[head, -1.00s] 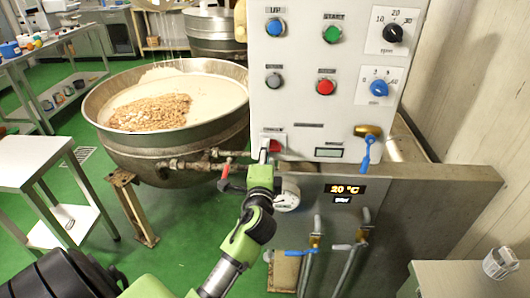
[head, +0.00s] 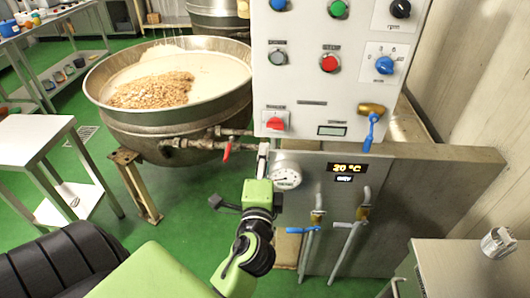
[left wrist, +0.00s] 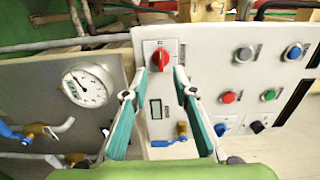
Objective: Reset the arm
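The control panel (head: 310,95) carries a red rotary switch (head: 274,123) on a white plate at its lower left. The switch also shows in the left wrist view (left wrist: 160,58), between and beyond the fingertips. My left gripper (head: 263,150) is just below the switch in the head view, with its fingers seen nearly edge-on. In the left wrist view my left gripper (left wrist: 160,77) has its two teal-padded fingers spread, with nothing held between them. My right gripper is not in view.
A large steel kettle (head: 240,103) with white mass and nuts stands left of the panel. A pressure gauge (head: 286,176), blue-handled valves and pipes are close to the left arm. A steel table (head: 30,145) stands at left; a counter (head: 450,265) at right.

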